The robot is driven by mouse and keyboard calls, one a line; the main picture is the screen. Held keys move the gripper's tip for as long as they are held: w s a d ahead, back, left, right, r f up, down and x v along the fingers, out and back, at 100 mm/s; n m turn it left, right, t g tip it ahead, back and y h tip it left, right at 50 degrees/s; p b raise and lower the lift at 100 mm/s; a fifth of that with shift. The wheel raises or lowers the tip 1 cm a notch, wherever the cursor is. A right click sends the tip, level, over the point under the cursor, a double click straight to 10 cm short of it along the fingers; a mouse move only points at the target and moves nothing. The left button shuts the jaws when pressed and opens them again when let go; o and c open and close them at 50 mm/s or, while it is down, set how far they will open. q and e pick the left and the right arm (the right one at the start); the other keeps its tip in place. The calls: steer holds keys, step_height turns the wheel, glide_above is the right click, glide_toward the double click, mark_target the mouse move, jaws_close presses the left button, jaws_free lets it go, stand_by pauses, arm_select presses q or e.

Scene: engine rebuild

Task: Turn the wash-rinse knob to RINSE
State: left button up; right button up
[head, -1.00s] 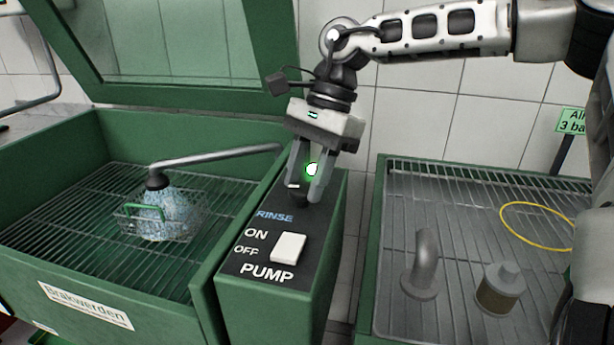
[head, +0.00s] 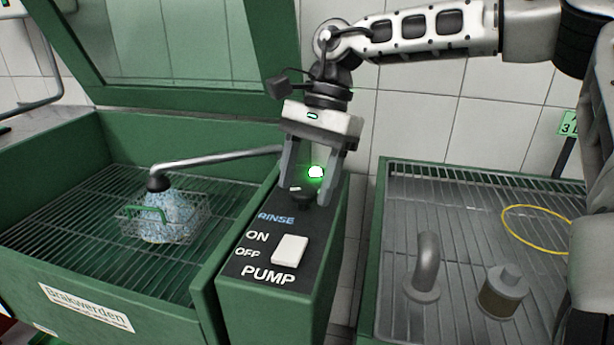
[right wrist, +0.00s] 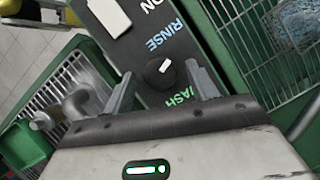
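The black wash-rinse knob (head: 303,197) sits on the pump panel beyond the blue RINSE label (head: 276,218). My right gripper (head: 307,197) is open around it, pointing down. In the right wrist view the knob (right wrist: 160,73) lies between the two spread fingers, with a visible gap on each side. Its white mark is on the part of its top towards the right end of RINSE (right wrist: 165,35). The green WASH label (right wrist: 184,99) is on the knob's other side, partly hidden by the gripper.
A white pump switch (head: 290,250) is on the near panel. A green lamp (head: 316,172) glows by my fingers. A grated tray (head: 455,215) stands right.

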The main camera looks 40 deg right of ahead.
steer(key=p+v, duration=0.2)
steer(key=v, duration=1.4)
steer(key=shift+f, duration=0.1)
